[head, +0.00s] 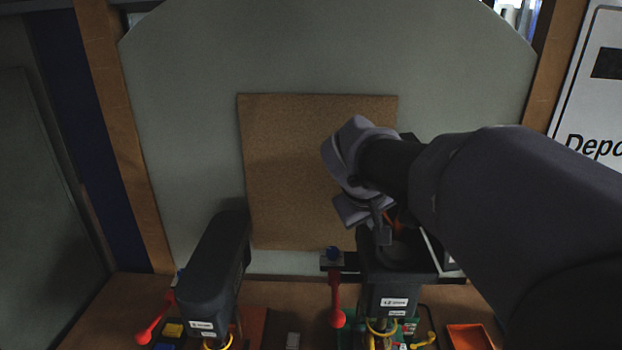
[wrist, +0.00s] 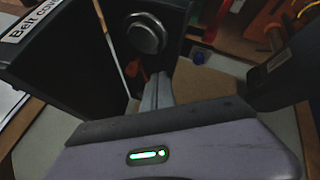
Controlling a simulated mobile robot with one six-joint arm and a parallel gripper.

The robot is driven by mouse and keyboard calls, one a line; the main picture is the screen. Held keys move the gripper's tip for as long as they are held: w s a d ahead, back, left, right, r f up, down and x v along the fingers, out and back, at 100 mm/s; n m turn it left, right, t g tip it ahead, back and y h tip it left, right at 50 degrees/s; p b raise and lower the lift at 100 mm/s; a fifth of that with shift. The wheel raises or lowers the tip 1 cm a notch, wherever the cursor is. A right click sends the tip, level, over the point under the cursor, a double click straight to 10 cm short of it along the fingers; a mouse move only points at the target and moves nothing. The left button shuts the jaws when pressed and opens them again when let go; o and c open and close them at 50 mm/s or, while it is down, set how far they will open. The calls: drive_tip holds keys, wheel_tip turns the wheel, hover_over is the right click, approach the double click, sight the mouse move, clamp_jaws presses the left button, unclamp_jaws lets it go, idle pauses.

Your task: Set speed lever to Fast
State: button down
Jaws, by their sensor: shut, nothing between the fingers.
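My gripper (head: 384,236) is shut and empty. It points down at the top of the black machine at the right in the head view. In the wrist view its fingers (wrist: 157,88) are together, beside the open side of a black box (wrist: 70,55) with a label that seems to begin "Belt con". A red-orange part (wrist: 134,82) shows just left of the fingertips; it also shows beside the gripper in the head view (head: 399,226). It may be the speed lever, but the fingers partly hide it. I cannot tell its setting or whether the fingers touch it.
A round metal knob (wrist: 146,33) sits on the box above the fingers. Red levers hang at the black machines, one at the left (head: 146,334) and one near the middle (head: 338,318). A cork board (head: 290,170) stands behind. An orange tray (head: 468,337) lies at the front right.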

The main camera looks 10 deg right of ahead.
sight(396, 226)
drive_tip(key=x, duration=0.2)
drive_tip(key=d+x, duration=0.1)
drive_tip(key=x, duration=0.2)
drive_tip(key=shift+w+r, duration=0.1)
drive_tip(key=shift+r, duration=0.05)
drive_tip(key=shift+w+d+p, duration=0.2)
drive_tip(key=shift+d, duration=0.3)
drive_tip(key=shift+w+d+p, duration=0.2)
drive_tip(key=shift+w+d, duration=0.05)
drive_tip(key=shift+d, duration=0.9)
drive_tip(key=shift+w+d+f, duration=0.25)
drive_tip(key=shift+a, duration=0.1)
drive_tip(key=shift+s+d, duration=0.15)
drive_tip(key=shift+d, duration=0.45)
drive_tip(key=shift+a, duration=0.15)
